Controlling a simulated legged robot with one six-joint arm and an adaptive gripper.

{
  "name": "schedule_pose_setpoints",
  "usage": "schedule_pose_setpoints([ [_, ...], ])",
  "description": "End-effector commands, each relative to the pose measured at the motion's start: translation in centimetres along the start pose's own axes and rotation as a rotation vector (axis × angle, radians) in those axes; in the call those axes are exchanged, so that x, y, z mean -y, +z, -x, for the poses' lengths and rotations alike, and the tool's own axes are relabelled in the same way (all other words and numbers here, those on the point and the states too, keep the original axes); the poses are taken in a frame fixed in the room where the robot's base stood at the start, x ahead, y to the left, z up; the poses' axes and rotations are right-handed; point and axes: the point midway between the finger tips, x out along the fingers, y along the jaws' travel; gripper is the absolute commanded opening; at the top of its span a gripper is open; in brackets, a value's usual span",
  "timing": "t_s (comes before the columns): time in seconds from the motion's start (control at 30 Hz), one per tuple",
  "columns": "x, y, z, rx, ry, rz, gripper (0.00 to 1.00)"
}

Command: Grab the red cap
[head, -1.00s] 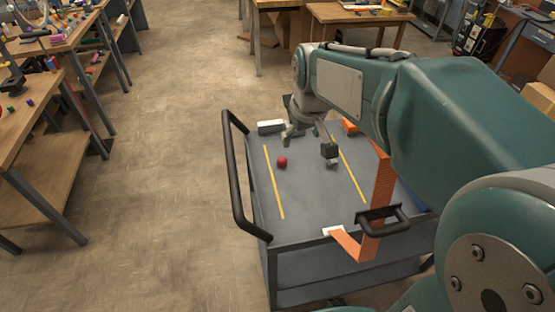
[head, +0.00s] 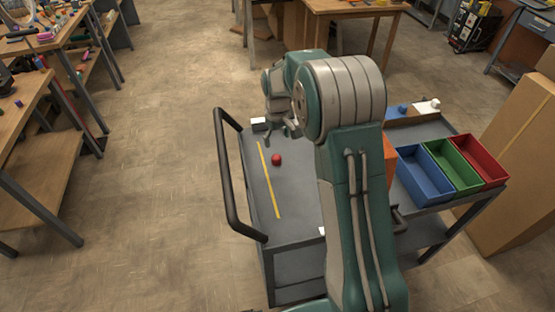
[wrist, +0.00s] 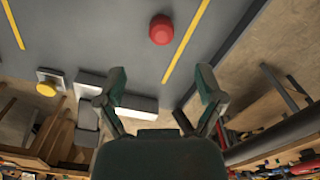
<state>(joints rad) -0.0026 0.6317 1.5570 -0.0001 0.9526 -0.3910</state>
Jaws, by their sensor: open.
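The red cap (head: 276,160) lies on the grey cart top (head: 257,194), just right of the left yellow line. In the wrist view the red cap (wrist: 161,30) is near the top centre, beyond my fingertips and close to a yellow line. My gripper (wrist: 160,85) is open and empty, its two fingers spread apart. In the head view my gripper (head: 281,142) is partly hidden by my arm and sits near the far end of the cart. The cap is not touched by the fingers.
A white block (head: 260,124) is at the cart's far edge. A black handle (head: 232,180) runs along its left side. Blue (head: 424,174), green (head: 453,164) and red (head: 480,158) bins stand to the right. A yellow round piece (wrist: 46,89) shows in the wrist view.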

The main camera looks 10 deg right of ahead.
Motion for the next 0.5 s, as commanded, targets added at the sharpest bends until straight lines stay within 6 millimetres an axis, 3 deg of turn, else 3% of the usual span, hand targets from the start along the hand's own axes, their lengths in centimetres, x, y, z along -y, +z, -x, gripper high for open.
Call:
schedule_pose_setpoints([
  [0.1,0.1,0.1,-2.2,0.004,-0.002,0.000,0.87],
  [0.5,-0.2,0.0,-5.9,0.002,-0.002,-0.001,0.87],
])
